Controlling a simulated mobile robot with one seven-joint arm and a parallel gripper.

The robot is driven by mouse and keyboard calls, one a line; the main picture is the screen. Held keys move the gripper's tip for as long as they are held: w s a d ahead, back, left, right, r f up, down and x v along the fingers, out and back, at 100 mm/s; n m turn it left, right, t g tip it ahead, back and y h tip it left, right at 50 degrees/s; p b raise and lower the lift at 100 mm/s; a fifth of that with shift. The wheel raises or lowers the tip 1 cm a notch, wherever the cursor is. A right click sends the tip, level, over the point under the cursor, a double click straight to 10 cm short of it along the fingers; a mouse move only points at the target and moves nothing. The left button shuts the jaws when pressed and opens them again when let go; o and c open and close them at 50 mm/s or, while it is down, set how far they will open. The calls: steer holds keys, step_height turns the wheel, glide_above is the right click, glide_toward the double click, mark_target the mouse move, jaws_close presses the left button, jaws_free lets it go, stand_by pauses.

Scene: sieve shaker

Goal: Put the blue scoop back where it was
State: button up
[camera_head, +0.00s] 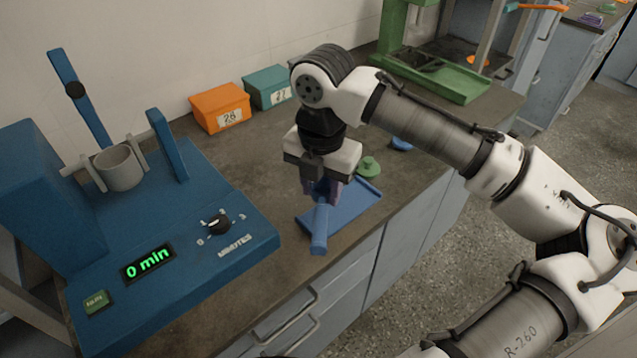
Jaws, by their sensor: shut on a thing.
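The blue scoop (320,235) is in my gripper (324,193), with its handle pointing toward the front edge of the counter. My gripper points down and its fingers are shut on the scoop. The scoop is over a shallow blue tray (367,194) on the counter. I cannot tell whether the scoop touches the tray. The scoop's far end is hidden by the fingers.
The blue shaker machine (205,270) stands left, its display reading 0 min, with a grey cup (119,168). A green lidded object (369,166) is behind the tray. Orange (220,108) and teal (268,88) boxes stand along the wall. A green stand (455,82) is behind my arm.

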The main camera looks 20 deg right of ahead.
mark_target(321, 211)
steer(key=shift+f+b, duration=2.8)
steer(key=shift+f, duration=0.15)
steer(key=shift+f, duration=0.25)
steer(key=o, duration=1.2)
steer(key=shift+c, duration=0.2)
step_height(321, 211, up, 14)
steer(key=p, duration=0.1)
steer(key=shift+s, duration=0.15)
